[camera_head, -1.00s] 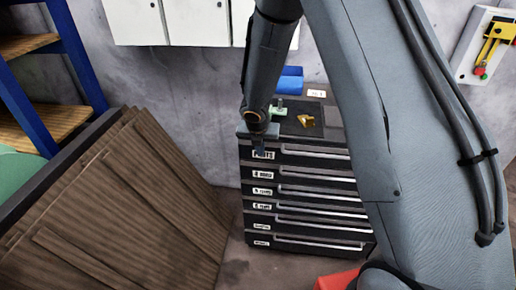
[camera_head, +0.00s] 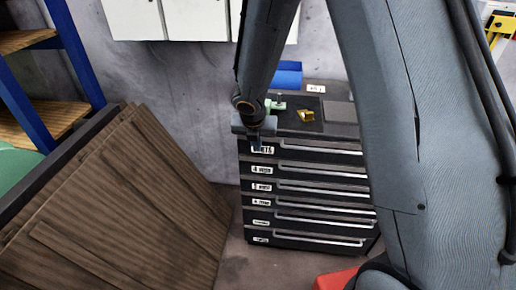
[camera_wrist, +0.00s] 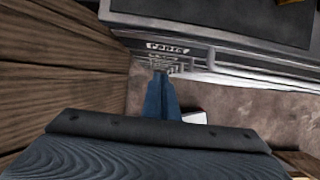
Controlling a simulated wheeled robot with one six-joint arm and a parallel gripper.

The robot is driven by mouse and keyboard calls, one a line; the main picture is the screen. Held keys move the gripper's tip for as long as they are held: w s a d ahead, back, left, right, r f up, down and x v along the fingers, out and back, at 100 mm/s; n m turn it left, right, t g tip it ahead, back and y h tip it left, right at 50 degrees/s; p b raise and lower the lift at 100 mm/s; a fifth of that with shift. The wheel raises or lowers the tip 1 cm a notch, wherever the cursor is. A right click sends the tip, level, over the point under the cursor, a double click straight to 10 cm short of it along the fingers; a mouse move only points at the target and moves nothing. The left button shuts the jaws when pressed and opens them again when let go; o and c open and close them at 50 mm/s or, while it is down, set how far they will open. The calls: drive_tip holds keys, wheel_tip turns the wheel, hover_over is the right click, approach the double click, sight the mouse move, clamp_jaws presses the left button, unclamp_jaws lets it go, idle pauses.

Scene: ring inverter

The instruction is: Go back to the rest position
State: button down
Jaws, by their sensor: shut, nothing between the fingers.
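My gripper (camera_head: 256,143) points down at the left front edge of the dark drawer cabinet (camera_head: 311,192), before its top drawer label in the head view. In the wrist view my gripper (camera_wrist: 161,78) shows as two blue fingers closed together with nothing between them. The cabinet's top edge and labelled drawers (camera_wrist: 255,60) lie beyond the fingertips. All visible drawers look shut. My arm crosses the right half of the head view and hides part of the cabinet's right side.
On the cabinet top are a yellow-gold piece (camera_head: 306,115), a green part (camera_head: 277,105) and a blue bin (camera_head: 287,75). Brown wooden boards (camera_head: 120,190) lean at the left, close to the gripper. A red object (camera_head: 336,279) is on the floor. White wall cabinets (camera_head: 195,20) hang above.

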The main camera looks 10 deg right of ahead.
drive_tip(key=d+v, duration=0.1)
drive_tip(key=v, duration=0.5)
drive_tip(key=s+d+r+m+g, duration=0.1)
drive_tip(key=s+d+m, duration=0.3)
drive_tip(key=s+m, duration=0.6)
drive_tip(key=s+d+r+m+g+y+b, duration=0.1)
drive_tip(key=s+d+m, duration=0.3)
drive_tip(key=s+m, duration=0.6)
drive_tip(key=r+m, duration=0.1)
drive_tip(key=m, duration=1.1)
drive_tip(key=shift+g, duration=0.4)
drive_tip(key=shift+s, duration=0.15)
